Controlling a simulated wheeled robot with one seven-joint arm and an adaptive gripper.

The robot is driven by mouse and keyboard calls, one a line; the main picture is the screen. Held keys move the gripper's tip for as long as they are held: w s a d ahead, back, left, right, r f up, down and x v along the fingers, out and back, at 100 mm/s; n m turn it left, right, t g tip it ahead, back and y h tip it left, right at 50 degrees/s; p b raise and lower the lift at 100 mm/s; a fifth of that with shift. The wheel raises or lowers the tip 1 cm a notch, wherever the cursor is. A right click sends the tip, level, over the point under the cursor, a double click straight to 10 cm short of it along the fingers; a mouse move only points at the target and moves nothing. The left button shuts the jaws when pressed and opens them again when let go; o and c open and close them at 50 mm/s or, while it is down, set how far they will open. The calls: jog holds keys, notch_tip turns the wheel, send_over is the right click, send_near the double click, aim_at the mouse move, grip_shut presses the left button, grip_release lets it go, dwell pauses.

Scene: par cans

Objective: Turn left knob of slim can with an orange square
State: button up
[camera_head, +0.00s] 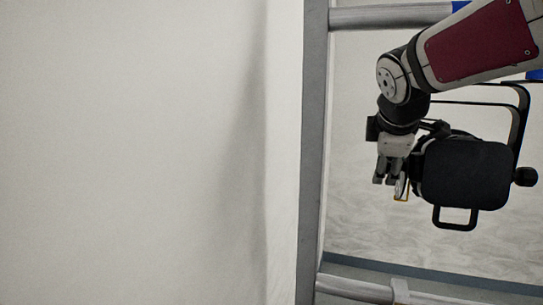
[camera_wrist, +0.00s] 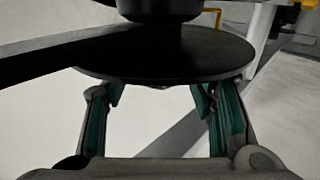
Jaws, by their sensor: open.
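The slim can (camera_head: 465,175) hangs at the right in the head view, dark and rounded, in a thin black yoke (camera_head: 522,115). A round knob (camera_head: 525,177) shows on its right side. Its left side is behind my gripper (camera_head: 390,182), so the left knob is hidden there. A small orange edge (camera_head: 402,190) shows beside the fingertips; whether it is the square, I cannot tell. In the wrist view my gripper (camera_wrist: 158,100) is open, its green-padded fingers apart below a black disc (camera_wrist: 165,65). A black cylinder (camera_wrist: 160,10), possibly the left knob, stands above the disc. Contact is unclear.
A grey metal frame has an upright (camera_head: 313,150), an upper pipe (camera_head: 390,17) and a lower pipe (camera_head: 355,290). A black handle (camera_head: 455,225) hangs below the can. A yellow part (camera_wrist: 275,20) shows in the wrist view. A pale wall (camera_head: 130,150) fills the left.

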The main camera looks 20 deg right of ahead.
jog(key=c, duration=1.1)
jog(key=shift+c, duration=0.2)
